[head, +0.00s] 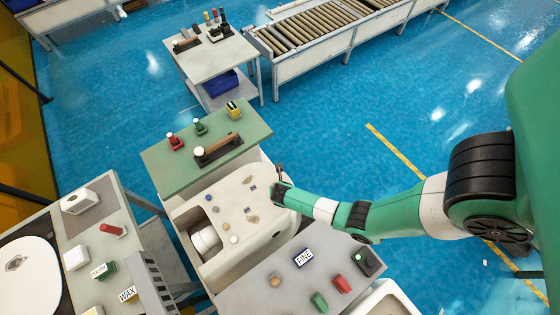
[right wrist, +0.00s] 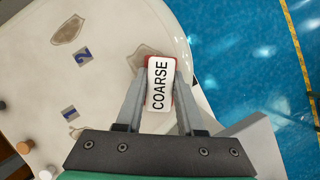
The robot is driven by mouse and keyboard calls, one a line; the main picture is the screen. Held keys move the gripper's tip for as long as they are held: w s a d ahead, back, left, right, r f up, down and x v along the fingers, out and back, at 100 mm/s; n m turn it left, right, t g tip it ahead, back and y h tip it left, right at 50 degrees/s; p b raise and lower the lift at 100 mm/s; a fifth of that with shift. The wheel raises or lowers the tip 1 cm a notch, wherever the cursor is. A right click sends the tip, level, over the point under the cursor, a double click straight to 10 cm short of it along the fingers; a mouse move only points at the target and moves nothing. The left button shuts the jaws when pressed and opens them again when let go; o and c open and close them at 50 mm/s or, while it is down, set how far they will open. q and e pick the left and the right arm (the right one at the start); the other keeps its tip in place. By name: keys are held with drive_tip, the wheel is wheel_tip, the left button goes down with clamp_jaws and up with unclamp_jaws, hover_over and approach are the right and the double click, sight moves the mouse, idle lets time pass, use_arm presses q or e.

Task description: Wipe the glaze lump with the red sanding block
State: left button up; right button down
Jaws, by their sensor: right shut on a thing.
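My right gripper (head: 279,191) is over the right rim of the white toilet (head: 195,265). In the right wrist view the gripper (right wrist: 160,88) is shut on the red sanding block (right wrist: 160,84), whose white top reads "COARSE". The block is over or against a brownish patch (right wrist: 140,52) near the toilet's rim, which it partly covers; I cannot tell whether they touch. A second brownish patch (right wrist: 68,28) lies further left, beside label 2 (right wrist: 83,54). I cannot tell for sure which patch is the glaze lump. My left gripper is not in view.
A grey table (head: 260,290) in front holds a "FINE" block (head: 304,257) and red and green blocks. A green-topped table (head: 180,175) stands behind the toilet. A left bench (head: 90,240) holds a white disc and several blocks. Small round knobs dot the toilet's surface.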

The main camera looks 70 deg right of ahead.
wheel_tip(320, 180, up, 4)
drive_tip(key=p, duration=0.2)
drive_tip(key=shift+s+a+f+p, duration=0.1)
drive_tip(key=shift+f+p, duration=0.15)
drive_tip(key=shift+p, duration=0.1)
wheel_tip(320, 180, up, 5)
drive_tip(key=p, duration=0.5)
drive_tip(key=shift+f, duration=0.1)
